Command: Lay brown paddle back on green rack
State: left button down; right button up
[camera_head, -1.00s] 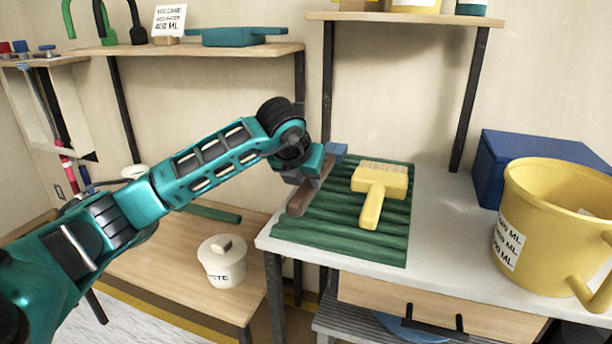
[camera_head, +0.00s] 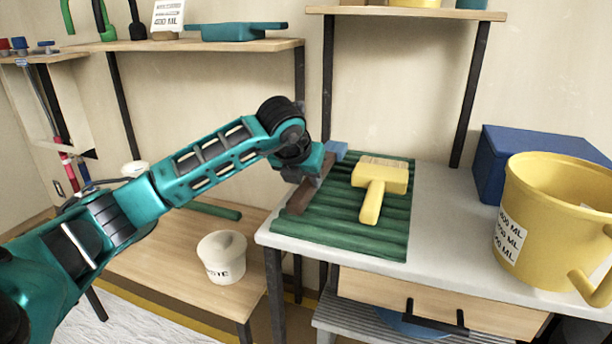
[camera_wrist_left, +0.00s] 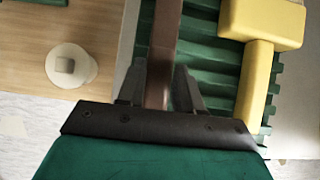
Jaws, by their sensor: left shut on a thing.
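My left gripper (camera_head: 312,178) is over the left edge of the green rack (camera_head: 345,235). It is shut on the brown paddle (camera_head: 300,200), whose lower end points to the front left. In the left wrist view, the paddle (camera_wrist_left: 164,40) runs as a brown bar up between the two fingers (camera_wrist_left: 160,88), along the left side of the ridged green rack (camera_wrist_left: 204,55). I cannot tell whether the paddle touches the rack. My right gripper is not in view.
A yellow brush (camera_head: 376,186) lies on the rack, right of the paddle. A yellow bucket (camera_head: 545,225) and a blue box (camera_head: 500,165) stand on the right of the table. A white paste pot (camera_head: 222,258) stands on the lower wooden table. Shelves are above.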

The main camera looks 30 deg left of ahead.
pick_arm(q)
jog(key=shift+f, duration=0.2)
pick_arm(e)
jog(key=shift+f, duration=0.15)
pick_arm(q)
jog(key=c, duration=0.7)
grip_release()
jog(key=shift+o, duration=0.2)
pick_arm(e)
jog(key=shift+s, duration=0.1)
pick_arm(q)
jog(key=p+v, duration=0.1)
jog(key=v, duration=0.4)
jog(key=shift+r, duration=0.25)
jog(key=p+v, duration=0.1)
jog(key=v, duration=0.6)
jog(key=shift+s, duration=0.25)
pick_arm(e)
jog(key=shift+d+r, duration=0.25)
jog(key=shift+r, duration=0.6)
pick_arm(q)
jog(key=shift+r, duration=0.1)
